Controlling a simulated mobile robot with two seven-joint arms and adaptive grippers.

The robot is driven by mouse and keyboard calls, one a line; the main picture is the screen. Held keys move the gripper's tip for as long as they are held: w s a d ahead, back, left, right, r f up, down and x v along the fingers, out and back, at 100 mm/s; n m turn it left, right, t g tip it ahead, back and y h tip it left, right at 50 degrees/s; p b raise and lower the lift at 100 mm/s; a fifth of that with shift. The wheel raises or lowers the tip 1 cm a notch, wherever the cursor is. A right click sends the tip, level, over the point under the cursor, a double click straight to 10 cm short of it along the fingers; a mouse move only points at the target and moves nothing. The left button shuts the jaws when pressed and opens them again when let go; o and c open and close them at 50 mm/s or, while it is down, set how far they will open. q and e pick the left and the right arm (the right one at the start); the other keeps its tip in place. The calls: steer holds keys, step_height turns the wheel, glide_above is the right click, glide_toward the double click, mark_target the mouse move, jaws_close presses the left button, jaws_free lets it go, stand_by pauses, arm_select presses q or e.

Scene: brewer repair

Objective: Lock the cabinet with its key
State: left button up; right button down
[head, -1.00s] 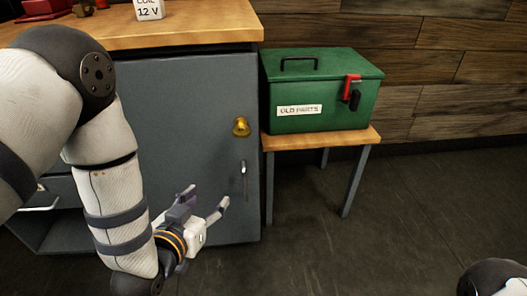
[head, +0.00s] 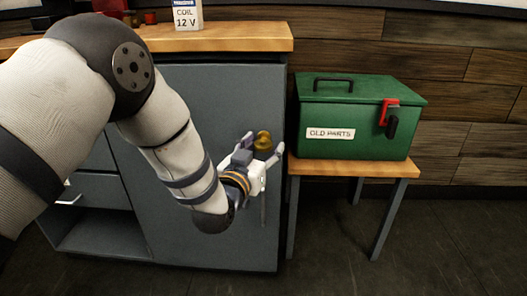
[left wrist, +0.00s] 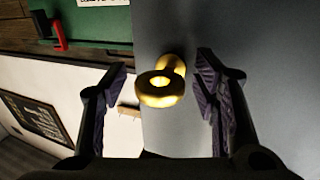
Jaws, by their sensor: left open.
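The grey cabinet door (head: 200,110) is closed below the wooden worktop. A brass key (head: 263,139) sticks out of its lock near the door's right edge. In the left wrist view the key's ring-shaped head (left wrist: 160,98) faces me, with the round lock (left wrist: 172,63) behind it. My left gripper (head: 264,152) is open at the key, with one finger on each side. In the left wrist view the left gripper's fingers (left wrist: 162,85) stand clear of the key. My right gripper is not in view.
A green box labelled OLD PARTS (head: 355,120) stands on a small wooden-topped table (head: 400,169) right of the cabinet. The door's vertical handle (head: 263,210) is below the lock. A white COIL 12 V box (head: 187,16) stands on the worktop (head: 240,40).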

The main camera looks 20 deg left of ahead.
arm_select(q)
steer(key=shift+w, duration=0.1)
steer(key=shift+c, duration=0.2)
steer(key=c, duration=1.1)
steer(key=shift+c, duration=0.2)
steer(key=shift+n, duration=0.3)
steer(key=n+t+p, duration=0.1)
steer(key=n, duration=0.2)
steer(key=n+t+y, duration=0.1)
steer(key=n, duration=0.4)
steer(key=shift+d, duration=0.1)
steer(key=n+y, duration=0.1)
steer(key=n, duration=0.2)
steer(key=n+t+y, duration=0.1)
steer(key=n+y, duration=0.1)
steer(key=n, duration=0.1)
steer(key=shift+d+n, duration=0.1)
steer(key=shift+n, duration=0.3)
steer(key=n+y, duration=0.2)
steer(key=n, duration=0.3)
steer(key=shift+r+n, duration=0.15)
steer(key=shift+n, duration=0.15)
steer(key=shift+n+y+b, duration=0.3)
steer(key=shift+n, duration=0.1)
